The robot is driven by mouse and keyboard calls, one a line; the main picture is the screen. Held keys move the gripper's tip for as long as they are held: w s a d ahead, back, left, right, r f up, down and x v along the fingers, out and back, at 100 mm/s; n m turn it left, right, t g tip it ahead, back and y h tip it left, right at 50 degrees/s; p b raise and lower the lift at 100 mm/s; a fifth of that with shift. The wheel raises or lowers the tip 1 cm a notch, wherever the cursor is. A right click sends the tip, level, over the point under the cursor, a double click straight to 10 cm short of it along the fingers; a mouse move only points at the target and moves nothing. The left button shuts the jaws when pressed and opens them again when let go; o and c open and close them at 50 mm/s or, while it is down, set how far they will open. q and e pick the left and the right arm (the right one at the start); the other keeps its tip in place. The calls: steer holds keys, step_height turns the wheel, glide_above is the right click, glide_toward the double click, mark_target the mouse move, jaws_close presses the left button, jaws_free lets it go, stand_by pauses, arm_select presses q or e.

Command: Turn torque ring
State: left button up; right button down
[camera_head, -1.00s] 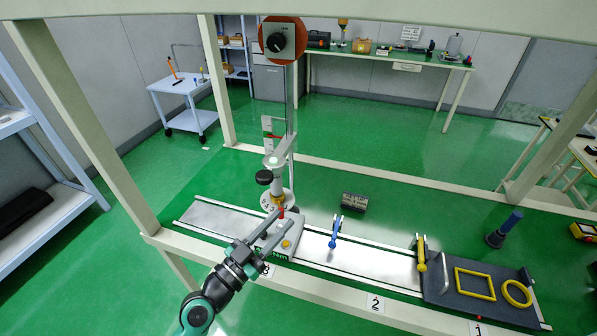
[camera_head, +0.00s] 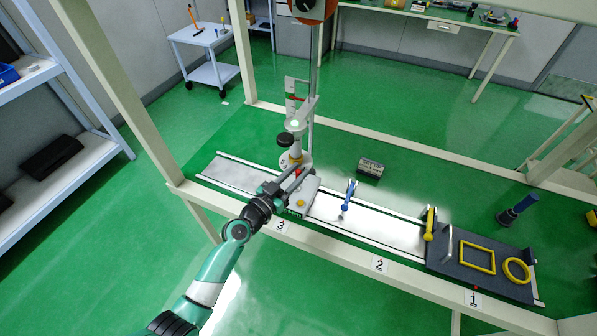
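A tall instrument stands on the left part of the rail, with a grey column (camera_head: 297,128), a black side knob (camera_head: 285,140) and a round pale collar with dark marks at its foot (camera_head: 283,160). I cannot tell for sure which part is the torque ring. A small red part (camera_head: 299,171) shows just in front of the collar. My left gripper (camera_head: 304,172) reaches in from the lower left, its fingers apart beside the red part. I cannot tell whether they touch it. The fingers partly hide the grey base (camera_head: 308,190) with its yellow button. My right gripper is not in view.
A metal rail (camera_head: 385,229) runs right past a blue lever (camera_head: 348,195) and a yellow lever (camera_head: 430,223). A dark plate (camera_head: 450,268) carries a yellow square frame (camera_head: 477,257) and a yellow ring (camera_head: 517,271). A cream beam (camera_head: 330,252) runs along the front.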

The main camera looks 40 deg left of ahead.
arm_select(q)
steer(key=shift+w, duration=0.4)
jaws_close()
stand_by(1.2)
